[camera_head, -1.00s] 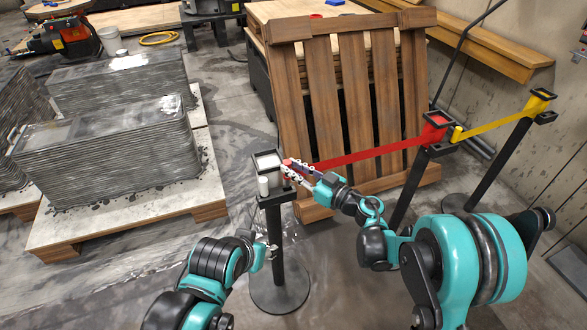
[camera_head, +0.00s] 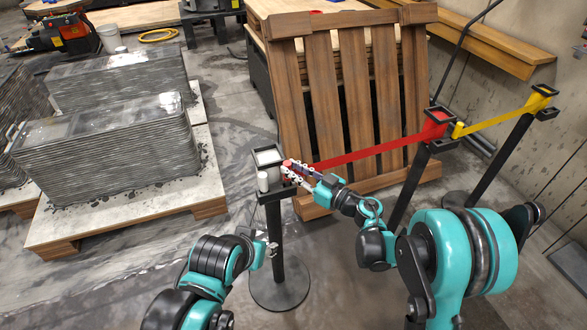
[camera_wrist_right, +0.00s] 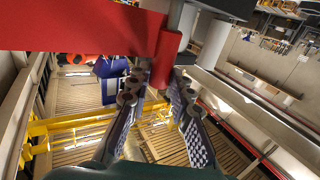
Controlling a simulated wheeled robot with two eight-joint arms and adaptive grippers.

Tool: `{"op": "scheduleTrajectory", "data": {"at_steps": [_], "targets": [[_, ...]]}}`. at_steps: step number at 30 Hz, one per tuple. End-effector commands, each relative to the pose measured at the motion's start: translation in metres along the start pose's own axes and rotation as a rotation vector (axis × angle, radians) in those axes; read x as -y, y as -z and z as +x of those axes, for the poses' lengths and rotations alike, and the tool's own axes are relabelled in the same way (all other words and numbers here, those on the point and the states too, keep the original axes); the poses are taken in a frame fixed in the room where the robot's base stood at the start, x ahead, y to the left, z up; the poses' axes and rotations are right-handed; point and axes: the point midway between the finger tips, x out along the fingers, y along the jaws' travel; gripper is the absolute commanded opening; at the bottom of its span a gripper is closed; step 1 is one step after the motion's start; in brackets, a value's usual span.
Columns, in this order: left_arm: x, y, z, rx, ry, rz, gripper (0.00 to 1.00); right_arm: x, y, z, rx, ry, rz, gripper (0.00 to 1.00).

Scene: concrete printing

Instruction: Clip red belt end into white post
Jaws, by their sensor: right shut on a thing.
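The white post (camera_head: 267,158) is a black stand with a white-topped square head and a short white cylinder on its near side. The red belt (camera_head: 375,155) stretches from the stand with the red head to my right gripper (camera_head: 294,172). My right gripper is shut on the red belt end, right beside the white post's head; whether the end touches the head cannot be told. In the right wrist view, the red belt end (camera_wrist_right: 165,62) sits between the fingertips and the belt (camera_wrist_right: 85,30) runs left. My left gripper (camera_head: 270,249) is low by the post's pole; its fingers are too small to read.
A wooden pallet (camera_head: 350,90) leans behind the belt. The red-headed stand (camera_head: 435,122) and a yellow-belted stand (camera_head: 540,97) are on the right. Stacked grey printed concrete (camera_head: 110,145) lies on a pallet at left. The post's round base (camera_head: 280,290) rests on the floor.

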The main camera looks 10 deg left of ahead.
Motion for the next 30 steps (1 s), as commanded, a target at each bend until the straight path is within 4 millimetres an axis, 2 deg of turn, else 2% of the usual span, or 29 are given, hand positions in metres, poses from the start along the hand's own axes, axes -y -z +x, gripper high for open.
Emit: {"op": "scheduleTrajectory", "data": {"at_steps": [26,27,29,30], "targets": [[0.000,0.000,0.000,0.000,0.000,0.000,0.44,0.000,-0.022,0.000,0.000,0.001,0.000,0.00],[0.000,0.000,0.000,0.000,0.000,0.000,0.44,0.000,-0.022,0.000,0.000,0.001,0.000,0.28],[0.000,0.000,0.000,0.000,0.000,0.000,0.44,0.000,-0.022,0.000,0.000,0.001,0.000,0.44],[0.000,0.000,0.000,0.000,0.000,0.000,0.44,0.000,-0.022,0.000,0.000,0.001,0.000,0.45]]}}
